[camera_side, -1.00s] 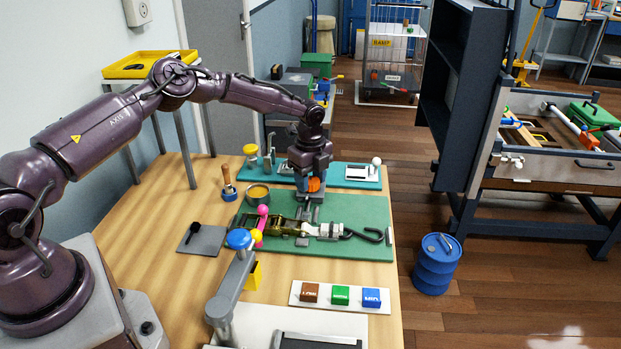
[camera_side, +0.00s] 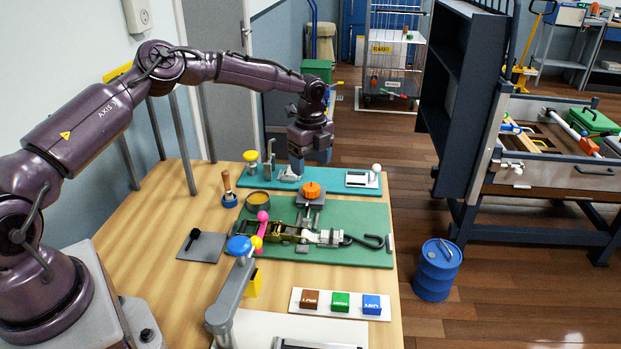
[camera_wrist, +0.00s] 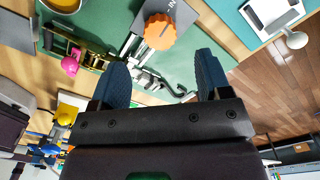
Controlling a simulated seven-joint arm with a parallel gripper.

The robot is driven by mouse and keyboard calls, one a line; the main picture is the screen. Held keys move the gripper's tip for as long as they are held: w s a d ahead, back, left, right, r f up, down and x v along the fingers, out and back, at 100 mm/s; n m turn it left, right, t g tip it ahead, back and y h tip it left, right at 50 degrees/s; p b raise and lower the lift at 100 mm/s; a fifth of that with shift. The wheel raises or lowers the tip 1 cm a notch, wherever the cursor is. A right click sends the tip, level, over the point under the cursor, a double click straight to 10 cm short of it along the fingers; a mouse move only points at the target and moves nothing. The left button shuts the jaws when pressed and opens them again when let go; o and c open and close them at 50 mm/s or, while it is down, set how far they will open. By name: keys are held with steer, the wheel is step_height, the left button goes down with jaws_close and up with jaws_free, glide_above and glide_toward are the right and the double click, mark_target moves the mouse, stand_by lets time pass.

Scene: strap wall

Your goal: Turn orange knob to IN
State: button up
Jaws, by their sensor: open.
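The orange knob (camera_side: 311,190) with a scalloped rim sits on a grey plate at the back of the green mat. It also shows at the top of the wrist view (camera_wrist: 160,31), with a white IN marking (camera_wrist: 171,5) just beyond it on the dark plate. I cannot make out a pointer on the knob, so its setting is unclear. My gripper (camera_side: 297,168) is above and behind the knob, slightly left of it in the side view, and apart from it. In the wrist view its two blue fingers (camera_wrist: 163,72) are spread wide with nothing between them.
A strap with ratchet and black hook (camera_side: 365,240) lies across the green mat (camera_side: 350,211), in front of the knob. A teal strip (camera_side: 335,177) with a white-ball lever lies behind. Coloured buttons (camera_side: 340,301) and a blue-topped lever (camera_side: 238,246) are nearer the front.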

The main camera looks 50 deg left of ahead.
mark_target(311, 186)
step_height(311, 186, up, 6)
steer(key=shift+r, duration=0.1)
stand_by(0.4)
